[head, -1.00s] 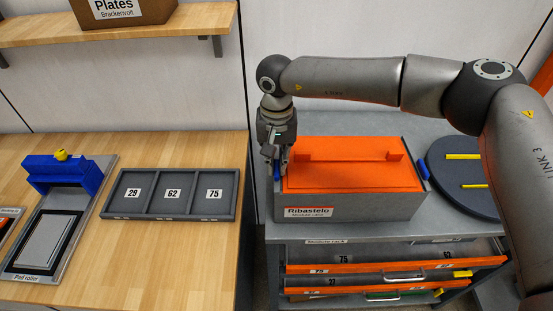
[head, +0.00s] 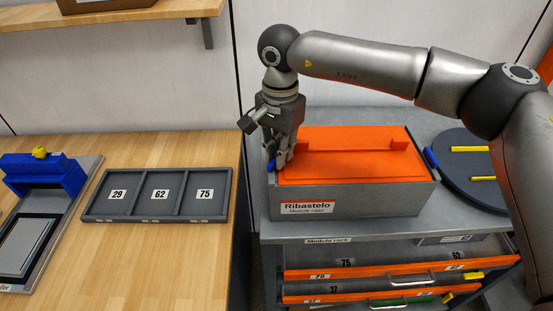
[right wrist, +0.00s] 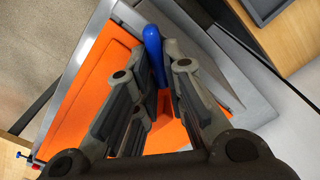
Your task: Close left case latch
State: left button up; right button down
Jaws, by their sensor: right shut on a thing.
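The grey case (head: 350,202) with an orange lid (head: 345,160) stands on the grey cabinet top, its lid lying on it. Its left blue latch (head: 271,165) is at the left side and partly hidden by my gripper. My right gripper (head: 281,158) points down at that side, shut on the left latch. In the right wrist view the blue latch (right wrist: 153,48) shows between the fingers of my gripper (right wrist: 158,88). Another blue latch (head: 431,157) is on the case's right side. My left gripper is not in view.
A dark round turntable (head: 465,184) with yellow strips is close to the case's right. Drawers (head: 390,270) below stand partly out. A wooden bench to the left holds a grey numbered tray (head: 157,216) and a blue pad roller (head: 45,175).

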jog(key=m+b, duration=0.1)
jog(key=m, duration=0.1)
jog(key=m+b, duration=0.1)
jog(key=s+m+b, duration=0.1)
jog(key=m+b, duration=0.1)
jog(key=shift+d+f+m, duration=0.15)
jog(key=shift+d+m, duration=0.15)
jog(key=shift+d, duration=0.1)
jog(key=m+b, duration=0.2)
jog(key=m, duration=0.1)
jog(key=shift+s+d, duration=0.15)
jog(key=shift+s, duration=0.25)
jog(key=shift+s+r+m+b, duration=0.2)
jog(key=shift+m+b, duration=0.25)
jog(key=shift+m, duration=0.35)
jog(key=c, duration=1.5)
grip_release()
